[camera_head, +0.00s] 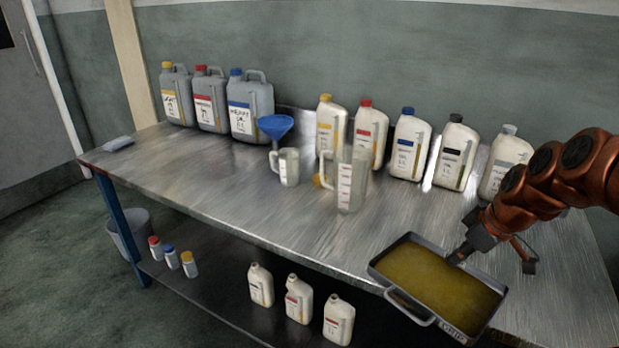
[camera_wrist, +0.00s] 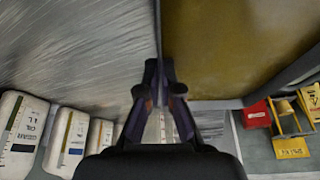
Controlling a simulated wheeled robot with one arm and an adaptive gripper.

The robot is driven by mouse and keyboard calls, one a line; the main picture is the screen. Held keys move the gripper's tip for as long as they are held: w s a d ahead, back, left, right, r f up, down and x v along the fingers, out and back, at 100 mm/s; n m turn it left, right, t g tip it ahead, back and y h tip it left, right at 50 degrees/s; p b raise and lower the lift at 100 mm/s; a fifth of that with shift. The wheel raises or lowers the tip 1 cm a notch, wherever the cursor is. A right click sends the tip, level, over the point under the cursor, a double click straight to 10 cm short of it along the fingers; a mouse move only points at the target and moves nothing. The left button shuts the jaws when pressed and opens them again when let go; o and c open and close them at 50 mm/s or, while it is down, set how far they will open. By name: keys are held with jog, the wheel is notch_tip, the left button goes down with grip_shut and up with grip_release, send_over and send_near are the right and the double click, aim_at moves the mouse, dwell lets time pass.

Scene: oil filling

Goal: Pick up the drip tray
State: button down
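The drip tray (camera_head: 428,318) is a shallow dark rectangular pan holding yellow-brown oil. It sits at the right front of the metal table, its near side reaching past the front edge, with a handle bar on that side. It also fills the upper right of the wrist view (camera_wrist: 212,104). My gripper (camera_head: 457,259) reaches down to the tray's far rim from the right. In the wrist view its fingertips (camera_wrist: 161,72) are close together, one on each side of the thin tray wall. The fingers hide part of the wall. I cannot tell whether the tray is touching the table.
Several white oil bottles (camera_head: 409,147) and grey canisters (camera_head: 247,110) line the back of the table (camera_head: 230,185). A blue funnel (camera_head: 275,126) and measuring jugs (camera_head: 352,180) stand mid-table. Small bottles (camera_head: 298,300) stand on the lower shelf. Red (camera_wrist: 256,115) and yellow (camera_wrist: 290,146) items show beyond the tray.

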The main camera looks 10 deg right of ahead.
jog(key=w+a+m, duration=0.2)
jog(key=w+a, duration=0.3)
jog(key=a, duration=0.1)
jog(key=w+a+m+h, duration=0.1)
jog(key=w+a+m, duration=0.1)
jog(key=w+a, duration=0.3)
jog(key=w+a+f+m+h, duration=0.1)
jog(key=w+a+m, duration=0.1)
jog(key=w+a, duration=0.3)
jog(key=shift+w+a+t, duration=0.15)
jog(key=shift+a, duration=0.95)
jog(key=shift+w+a+t, duration=0.1)
jog(key=shift+a+t, duration=0.05)
jog(key=shift+a, duration=0.95)
notch_tip(320, 180, up, 2)
jog(key=p, duration=0.4)
jog(key=shift+d+r, duration=0.15)
jog(key=shift+r, duration=0.05)
notch_tip(320, 180, up, 4)
jog(key=p, duration=0.7)
send_over(344, 245)
jog(key=p+v, duration=0.2)
jog(key=p, duration=0.1)
jog(key=shift+r, duration=0.1)
